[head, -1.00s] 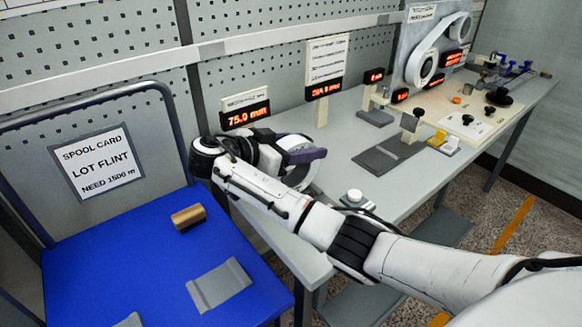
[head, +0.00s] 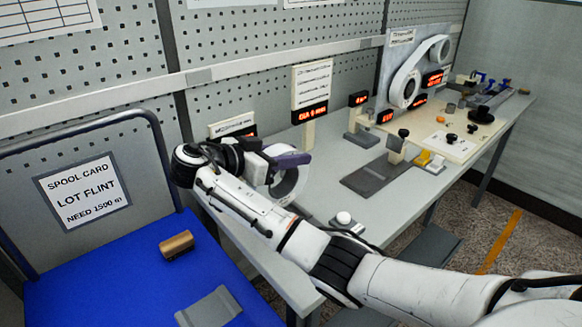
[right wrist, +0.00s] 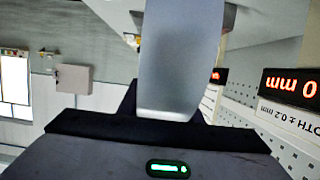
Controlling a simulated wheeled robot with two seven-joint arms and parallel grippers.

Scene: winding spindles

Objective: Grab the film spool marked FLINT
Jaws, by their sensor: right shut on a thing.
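My right gripper (head: 287,161) is shut on a white ring-shaped spool (head: 299,183) above the near left end of the grey bench. One purple-grey finger crosses the spool's upper side. No marking is readable on the spool. In the right wrist view a smooth grey-white face (right wrist: 180,60) fills the space ahead of the jaws. A card reading "SPOOL CARD, LOT FLINT, NEED 1500 m" (head: 82,194) hangs on the rail of the blue cart. My left gripper is not in view.
The blue cart top (head: 95,285) bears a brown-gold roll (head: 177,244) and a grey pad (head: 210,307). The bench (head: 325,195) holds a "DIA 0 mm" display (head: 309,113), a dark grey plate (head: 375,181) and a winding machine (head: 420,75) farther back. A small display stands behind my gripper.

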